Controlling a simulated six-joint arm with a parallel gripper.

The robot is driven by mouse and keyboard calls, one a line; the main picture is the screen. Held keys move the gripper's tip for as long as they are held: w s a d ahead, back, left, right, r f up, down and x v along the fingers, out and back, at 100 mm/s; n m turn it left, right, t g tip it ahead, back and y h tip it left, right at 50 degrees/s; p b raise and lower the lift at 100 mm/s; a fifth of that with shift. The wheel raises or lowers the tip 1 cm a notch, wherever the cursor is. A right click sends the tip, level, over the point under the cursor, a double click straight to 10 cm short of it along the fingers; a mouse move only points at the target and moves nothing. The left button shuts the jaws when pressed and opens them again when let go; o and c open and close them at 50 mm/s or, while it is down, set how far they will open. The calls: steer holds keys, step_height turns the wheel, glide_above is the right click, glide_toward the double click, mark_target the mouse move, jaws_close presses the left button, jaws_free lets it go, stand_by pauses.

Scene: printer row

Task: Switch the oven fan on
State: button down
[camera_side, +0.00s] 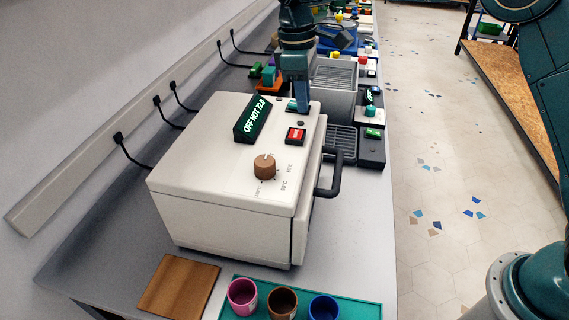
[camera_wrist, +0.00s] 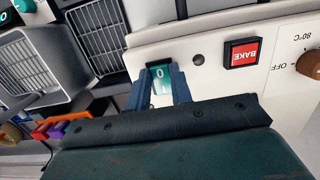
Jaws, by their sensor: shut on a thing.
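The white oven (camera_side: 190,150) stands on the bench. Its teal rocker switch (camera_wrist: 161,80), marked 0 and I, is on the top panel and partly hidden by my gripper; it also shows in the side view (camera_side: 291,105). My gripper (camera_side: 303,108) points down at the switch. In the wrist view its blue fingers (camera_wrist: 158,74) are shut on the switch, one on each side. I cannot tell which way the rocker is tipped. The oven's slanted display (camera_side: 254,119) has green text that starts with OFF HOT.
A red BAKE button (camera_side: 296,135) and a brown temperature knob (camera_side: 264,167) sit near the switch. A black door handle (camera_side: 334,175) sticks out at the oven's right. A wooden board (camera_side: 179,286) and several cups on a teal mat (camera_side: 355,309) lie in front. More machines stand behind.

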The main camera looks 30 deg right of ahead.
steer(key=shift+d, duration=0.1)
steer(key=c, duration=1.2)
jaws_free()
steer(key=shift+c, duration=0.2)
steer(key=shift+d+t, duration=0.15)
steer(key=shift+t, duration=0.15)
steer(key=shift+s+y, duration=0.15)
steer(key=shift+y, duration=0.35)
step_height(320, 180, up, 13)
steer(key=shift+s+d+r+m+t, duration=1.65)
steer(key=shift+s+d, duration=1.95)
steer(key=shift+s, duration=1.8)
steer(key=s+d+f+m, duration=0.1)
steer(key=s+d, duration=0.1)
steer(key=s, duration=0.4)
steer(key=s+d+f+m+t, duration=0.1)
steer(key=s+d+f+m, duration=0.1)
steer(key=s, duration=0.5)
steer(key=shift+s+d+f, duration=0.15)
steer(key=shift+s+d, duration=0.1)
steer(key=shift+d, duration=0.35)
